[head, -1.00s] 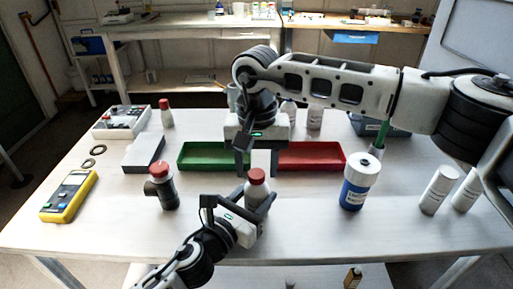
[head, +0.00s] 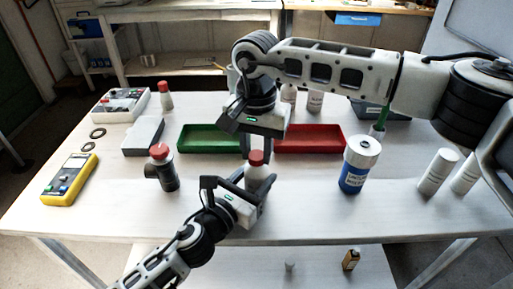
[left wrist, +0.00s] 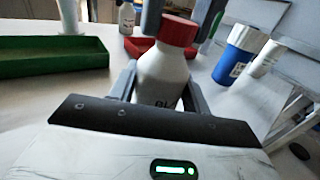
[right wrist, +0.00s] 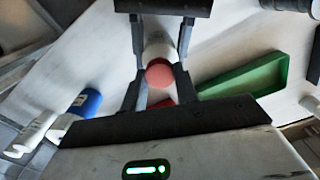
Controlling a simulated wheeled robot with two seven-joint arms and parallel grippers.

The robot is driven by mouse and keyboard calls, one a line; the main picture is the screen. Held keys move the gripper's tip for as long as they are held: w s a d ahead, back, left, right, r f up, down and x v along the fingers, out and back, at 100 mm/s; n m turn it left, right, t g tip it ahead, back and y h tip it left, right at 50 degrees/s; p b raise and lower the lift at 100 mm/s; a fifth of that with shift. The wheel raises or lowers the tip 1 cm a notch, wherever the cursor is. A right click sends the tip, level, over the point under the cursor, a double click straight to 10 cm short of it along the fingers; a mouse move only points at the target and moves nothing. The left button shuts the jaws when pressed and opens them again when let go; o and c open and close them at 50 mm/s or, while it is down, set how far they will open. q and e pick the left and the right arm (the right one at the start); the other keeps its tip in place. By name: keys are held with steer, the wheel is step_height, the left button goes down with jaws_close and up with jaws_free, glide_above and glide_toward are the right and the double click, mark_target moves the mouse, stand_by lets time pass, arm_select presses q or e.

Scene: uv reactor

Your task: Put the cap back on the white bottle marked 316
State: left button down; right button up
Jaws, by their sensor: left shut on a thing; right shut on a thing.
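A white bottle (left wrist: 165,78) with a red cap (left wrist: 180,30) at its top stands upright, held around its body by my left gripper (head: 250,184). Its label shows only "BL"; I cannot read 316 on it. The bottle (head: 255,177) is near the table's front middle in the head view. My right gripper (right wrist: 160,80) comes down from above, its fingers on either side of the red cap (right wrist: 160,73), shut on it. The cap appears seated on the neck; the left wrist view shows no clear gap. Parts of the bottle are hidden by the fingers.
A green tray (head: 182,138) and a red tray (head: 341,139) lie behind. White bottles (head: 437,172) stand far right, a yellow meter (head: 68,180) far left. The front strip of table is clear.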

steer(key=m, duration=1)
steer(key=shift+m, duration=0.3)
steer(key=m, duration=0.7)
steer(key=shift+m, duration=0.3)
steer(key=m, duration=1.9)
steer(key=shift+m, duration=0.4)
steer(key=o, duration=1.2)
steer(key=shift+c, duration=0.2)
